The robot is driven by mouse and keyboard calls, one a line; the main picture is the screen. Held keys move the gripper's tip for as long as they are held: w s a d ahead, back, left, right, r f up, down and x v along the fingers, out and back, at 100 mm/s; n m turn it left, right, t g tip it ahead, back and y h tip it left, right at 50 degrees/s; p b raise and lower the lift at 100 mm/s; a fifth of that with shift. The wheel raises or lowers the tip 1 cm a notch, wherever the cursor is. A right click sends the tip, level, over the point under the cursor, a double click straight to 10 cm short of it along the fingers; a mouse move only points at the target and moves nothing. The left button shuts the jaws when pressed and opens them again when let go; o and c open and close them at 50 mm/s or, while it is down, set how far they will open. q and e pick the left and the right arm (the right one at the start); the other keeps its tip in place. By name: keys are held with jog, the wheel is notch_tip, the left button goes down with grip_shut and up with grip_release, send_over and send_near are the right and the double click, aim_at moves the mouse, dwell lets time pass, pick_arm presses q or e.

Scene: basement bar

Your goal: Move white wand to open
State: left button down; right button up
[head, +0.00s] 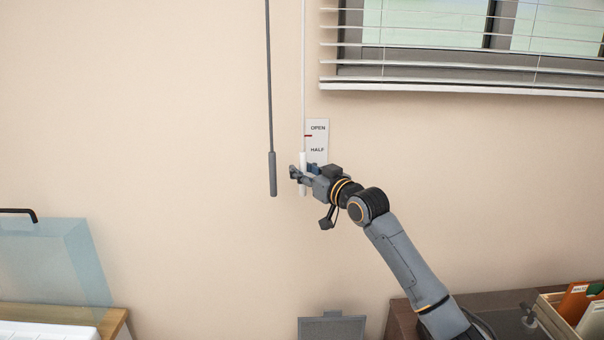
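The white wand (303,90) hangs straight down the wall from above the picture, with a thicker white handle (303,158) at its lower end. A white label (318,140) behind it reads OPEN above HALF; its lower part is hidden by my gripper. A small red mark (308,136) shows beside the wand, just below OPEN's level. My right gripper (304,171) is at the handle, below the word HALF, with one finger on each side of it. Whether the fingers press on the handle is too small to tell. My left gripper is out of view.
A grey wand (272,172) hangs close to the left of my gripper. White blinds (450,87) cover the window at the upper right. A clear blue box (60,255) stands lower left. A wooden crate (553,318) with folders stands lower right. The wall between is bare.

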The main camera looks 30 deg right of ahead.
jog(key=shift+s, duration=0.15)
jog(key=shift+f, duration=0.15)
jog(key=shift+s, duration=0.2)
jog(key=s, duration=1.1)
jog(key=shift+s+d, duration=0.2)
jog(key=shift+s, duration=0.15)
